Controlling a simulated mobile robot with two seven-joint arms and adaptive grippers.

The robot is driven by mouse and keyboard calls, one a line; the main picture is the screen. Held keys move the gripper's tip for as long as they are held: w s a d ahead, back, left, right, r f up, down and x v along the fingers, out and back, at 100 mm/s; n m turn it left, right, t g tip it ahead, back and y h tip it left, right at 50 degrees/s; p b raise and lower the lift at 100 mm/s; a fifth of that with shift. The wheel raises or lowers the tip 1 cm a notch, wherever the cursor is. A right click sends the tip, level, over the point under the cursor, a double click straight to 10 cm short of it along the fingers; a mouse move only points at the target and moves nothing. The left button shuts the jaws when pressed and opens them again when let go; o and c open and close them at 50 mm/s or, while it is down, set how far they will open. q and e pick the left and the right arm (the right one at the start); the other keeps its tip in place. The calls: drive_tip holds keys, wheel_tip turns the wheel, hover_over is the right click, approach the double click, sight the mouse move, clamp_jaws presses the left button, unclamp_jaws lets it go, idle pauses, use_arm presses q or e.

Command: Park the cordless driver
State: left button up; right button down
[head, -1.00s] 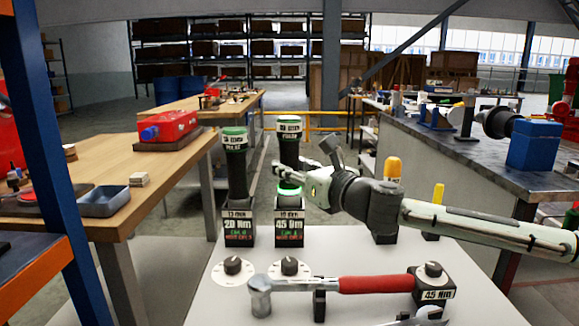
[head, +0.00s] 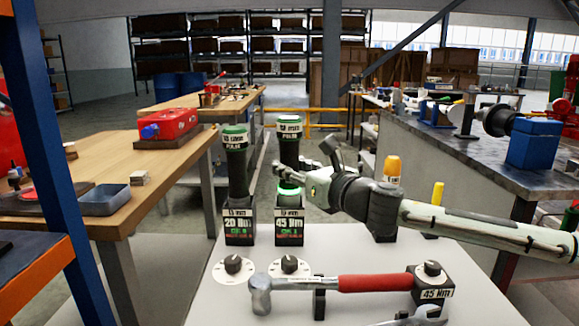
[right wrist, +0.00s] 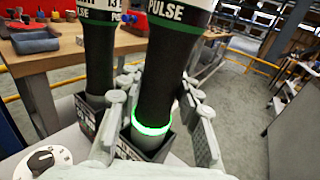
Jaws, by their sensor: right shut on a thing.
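The cordless driver (head: 290,148) has a black body, a green-and-white cap marked PULSE and a lit green ring low down. My right gripper (right wrist: 155,118) is shut on the driver, one finger on each side just above the dock. A second, similar driver (head: 236,165) stands upright in the dock marked 20 Nm (head: 239,227), close on the left. My left gripper is not in view.
A hammer-like tool with a red grip (head: 375,283) lies across supports at the front of the white table (head: 225,308). Two dials (head: 233,265) sit before the docks. Yellow-handled tools (head: 392,170) stand to the right, behind my arm.

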drive_tip(key=shift+f+b, duration=0.5)
drive_tip(key=shift+f, duration=0.35)
drive_tip(key=c, duration=1.1)
unclamp_jaws()
drive_tip(key=shift+o, duration=0.6)
drive_tip(key=shift+f, duration=0.2)
drive_tip(key=v, duration=1.2)
drive_tip(key=shift+r, duration=0.15)
